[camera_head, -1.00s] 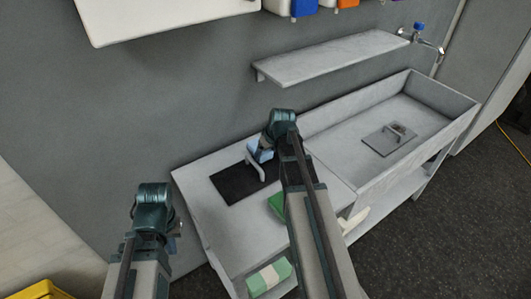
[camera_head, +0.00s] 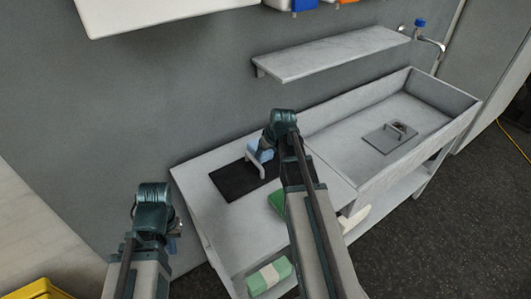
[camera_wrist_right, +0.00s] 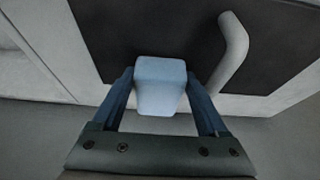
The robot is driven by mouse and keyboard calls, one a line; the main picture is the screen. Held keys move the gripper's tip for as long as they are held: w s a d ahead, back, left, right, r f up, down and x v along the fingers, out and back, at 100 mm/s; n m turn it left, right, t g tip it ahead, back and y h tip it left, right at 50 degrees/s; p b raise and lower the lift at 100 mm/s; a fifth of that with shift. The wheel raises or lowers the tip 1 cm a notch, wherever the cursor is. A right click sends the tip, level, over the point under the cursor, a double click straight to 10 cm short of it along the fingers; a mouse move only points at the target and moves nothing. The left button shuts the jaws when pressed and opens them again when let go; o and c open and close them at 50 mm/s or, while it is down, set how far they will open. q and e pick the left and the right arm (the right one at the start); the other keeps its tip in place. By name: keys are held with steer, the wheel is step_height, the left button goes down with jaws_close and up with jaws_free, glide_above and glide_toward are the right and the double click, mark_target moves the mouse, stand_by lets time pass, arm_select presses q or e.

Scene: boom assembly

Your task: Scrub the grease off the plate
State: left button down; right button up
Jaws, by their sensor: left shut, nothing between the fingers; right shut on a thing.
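My right gripper (camera_wrist_right: 160,95) is shut on a light blue block (camera_wrist_right: 160,84), which looks like a sponge. In the head view this blue block (camera_head: 264,152) is beside the black mat-like panel (camera_head: 236,184) on the worktop, partly hidden by my right gripper (camera_head: 267,146). I cannot tell whether it touches the panel. A curved light grey bar (camera_wrist_right: 229,50) stands over the panel, right of the block. A grey plate (camera_head: 386,140) with a raised handle lies in the sink, a dark patch near the handle. My left gripper (camera_head: 174,228) is shut and empty, left of the worktop, mostly hidden.
The grey sink (camera_head: 345,137) adjoins the worktop (camera_head: 222,215) on the right. A green block (camera_head: 277,201) lies near the worktop's front. A green and white block (camera_head: 268,275) is on the lower shelf. A wall shelf (camera_head: 330,52) and a tap (camera_head: 428,40) are above.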

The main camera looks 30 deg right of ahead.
steer(key=shift+s+d+r, duration=0.1)
steer(key=shift+s+d, duration=0.05)
steer(key=shift+s, duration=0.8)
steer(key=shift+s+d, duration=0.1)
steer(key=shift+s, duration=0.85)
steer(key=shift+w+a, duration=0.15)
steer(key=shift+w, duration=0.9)
steer(key=shift+w+a, duration=0.1)
steer(key=shift+w, duration=0.9)
steer(key=shift+r, duration=0.1)
step_height(320, 180, up, 6)
steer(key=p, duration=0.6)
step_height(320, 180, up, 3)
steer(key=p, duration=0.3)
